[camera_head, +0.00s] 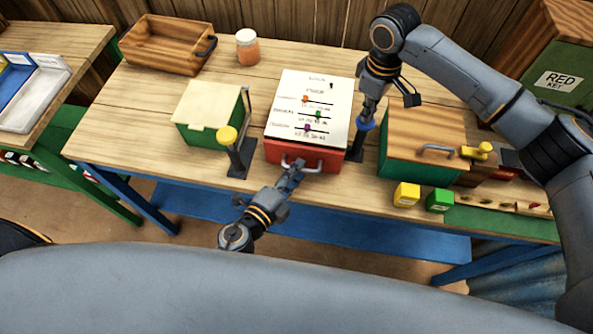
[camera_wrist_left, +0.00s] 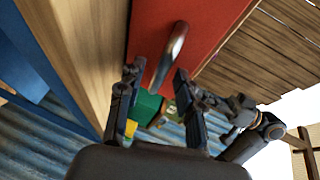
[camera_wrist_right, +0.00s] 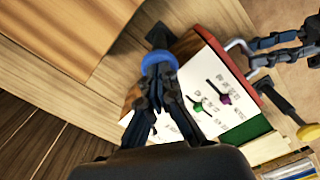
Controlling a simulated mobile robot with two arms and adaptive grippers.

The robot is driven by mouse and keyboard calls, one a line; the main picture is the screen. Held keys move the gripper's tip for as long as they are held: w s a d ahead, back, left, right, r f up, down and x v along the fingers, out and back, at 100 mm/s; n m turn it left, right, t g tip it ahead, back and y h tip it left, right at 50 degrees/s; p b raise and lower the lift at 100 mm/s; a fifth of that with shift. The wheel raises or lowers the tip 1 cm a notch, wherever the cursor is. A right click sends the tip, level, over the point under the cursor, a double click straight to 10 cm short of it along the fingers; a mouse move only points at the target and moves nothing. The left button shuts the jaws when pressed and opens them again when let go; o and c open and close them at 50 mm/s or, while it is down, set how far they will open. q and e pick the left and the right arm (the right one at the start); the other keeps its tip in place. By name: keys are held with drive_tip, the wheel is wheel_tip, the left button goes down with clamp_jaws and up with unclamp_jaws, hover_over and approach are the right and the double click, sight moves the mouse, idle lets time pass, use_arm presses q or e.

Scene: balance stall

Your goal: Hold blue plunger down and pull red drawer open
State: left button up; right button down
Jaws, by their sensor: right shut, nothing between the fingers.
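The red drawer front (camera_head: 325,156) is on the box with the white slider panel (camera_head: 310,95); it looks shut in the head view. Its metal handle (camera_head: 313,167) also shows in the left wrist view (camera_wrist_left: 173,50). My left gripper (camera_head: 292,171) is open at the handle. In the left wrist view its fingers (camera_wrist_left: 157,72) are apart, with the handle's lower end between them. The blue plunger (camera_head: 364,124) stands right of the box. My right gripper (camera_head: 369,108) is shut, its tips at the blue cap (camera_wrist_right: 155,57). Contact and how far down the plunger is, I cannot tell.
A yellow-topped plunger (camera_head: 227,135) and green box (camera_head: 208,113) stand left of the red drawer. A wooden-lidded green box (camera_head: 428,133) is to the right, with yellow (camera_head: 406,194) and green (camera_head: 439,201) blocks in front. A tray (camera_head: 167,45) and jar (camera_head: 247,47) are behind.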

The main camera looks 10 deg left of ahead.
use_arm(q)
drive_tip(key=shift+w+d, duration=0.1)
drive_tip(key=shift+w, duration=0.15)
clamp_jaws()
drive_tip(key=shift+s+f, duration=0.1)
drive_tip(key=s, duration=1.1)
